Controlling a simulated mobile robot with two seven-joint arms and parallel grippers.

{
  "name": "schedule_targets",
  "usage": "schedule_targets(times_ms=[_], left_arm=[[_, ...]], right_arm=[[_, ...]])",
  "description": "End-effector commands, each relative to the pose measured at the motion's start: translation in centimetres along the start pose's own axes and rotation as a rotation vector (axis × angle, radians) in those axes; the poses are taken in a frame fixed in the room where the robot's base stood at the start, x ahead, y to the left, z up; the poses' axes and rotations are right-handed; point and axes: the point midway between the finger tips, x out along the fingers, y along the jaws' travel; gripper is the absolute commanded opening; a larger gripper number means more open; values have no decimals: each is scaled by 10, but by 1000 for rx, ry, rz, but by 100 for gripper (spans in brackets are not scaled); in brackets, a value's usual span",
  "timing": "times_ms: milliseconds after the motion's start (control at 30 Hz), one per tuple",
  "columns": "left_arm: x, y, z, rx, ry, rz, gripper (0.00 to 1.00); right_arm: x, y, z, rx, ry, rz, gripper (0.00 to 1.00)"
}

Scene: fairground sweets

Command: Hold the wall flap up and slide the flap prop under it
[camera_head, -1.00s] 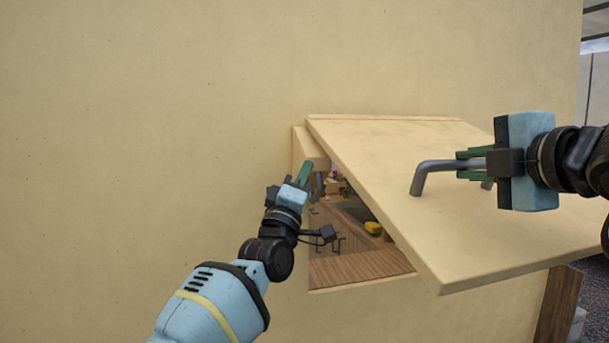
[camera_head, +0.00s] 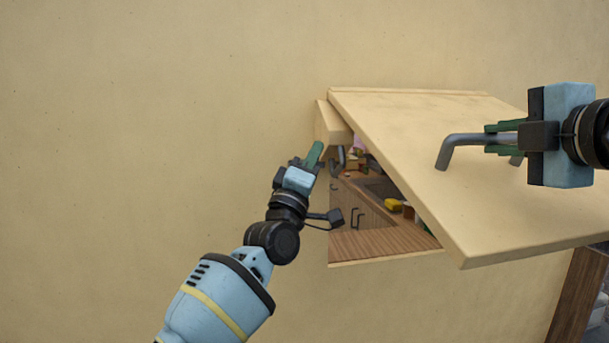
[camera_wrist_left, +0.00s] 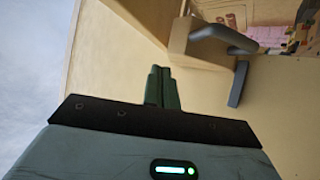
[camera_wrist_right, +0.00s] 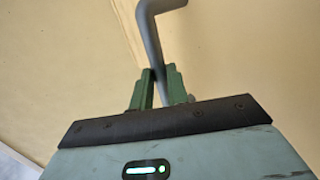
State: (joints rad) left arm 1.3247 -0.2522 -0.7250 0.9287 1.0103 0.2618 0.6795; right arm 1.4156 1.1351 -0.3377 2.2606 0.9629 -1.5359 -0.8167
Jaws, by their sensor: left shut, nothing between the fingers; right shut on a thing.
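The beige wall flap (camera_head: 470,170) is hinged at its top edge and stands tilted outward over an opening in the wall. My right gripper (camera_head: 490,139) is shut on the grey bent handle (camera_head: 455,145) on its outer face; the right wrist view shows the rod between the fingers (camera_wrist_right: 157,88). A beige block (camera_head: 335,122) with a grey bent handle (camera_wrist_left: 225,38), seemingly the flap prop, sticks out by the opening's upper left, under the flap's left edge. My left gripper (camera_head: 315,153) is shut and empty, pointing up just left of that block. In the left wrist view its fingertips (camera_wrist_left: 158,72) appear apart from the block's handle.
Through the opening I see a wooden counter (camera_head: 380,242), a yellow item (camera_head: 393,204) and other small things inside. The plain wall (camera_head: 150,130) left of the opening is clear. A brown wooden panel (camera_head: 578,300) stands at lower right.

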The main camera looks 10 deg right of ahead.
Motion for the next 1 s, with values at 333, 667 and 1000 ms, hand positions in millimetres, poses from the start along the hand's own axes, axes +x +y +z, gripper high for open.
schedule_targets(times_ms=[333, 667, 1000], left_arm=[[-37, 1, -1, 0, 3, 2, 0], [-70, 1, -1, 0, 1, 1, 0], [-80, 2, -2, 4, 2, 3, 0]], right_arm=[[-2, 3, 1, 2, -1, 9, 0], [-2, 3, 1, 2, -1, 9, 0], [-2, 3, 1, 2, -1, 9, 0]])
